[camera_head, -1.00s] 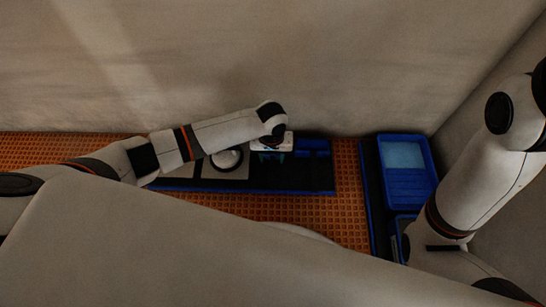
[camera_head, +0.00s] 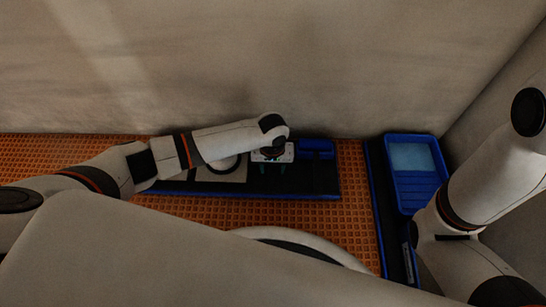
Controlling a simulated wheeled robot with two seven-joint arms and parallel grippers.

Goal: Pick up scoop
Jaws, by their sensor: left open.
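My left gripper (camera_head: 274,169) reaches in from the left and hangs over a dark tray with a blue rim (camera_head: 322,192). Its two fingers are apart, with nothing visible between them. A blue piece (camera_head: 317,147) lies at the tray's back right, just right of the gripper; I cannot tell whether it is the scoop. No scoop can be made out for certain, and the tray under the gripper is dark. My right arm shows at the right, but its gripper is not in view.
A pale square plate with a round form (camera_head: 232,174) lies in the tray, partly behind my left arm. A blue paint-tray-like container (camera_head: 416,185) with a light blue inset stands at the right on a dark strip. Orange grid flooring (camera_head: 345,222) lies bare between them. A wall stands behind.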

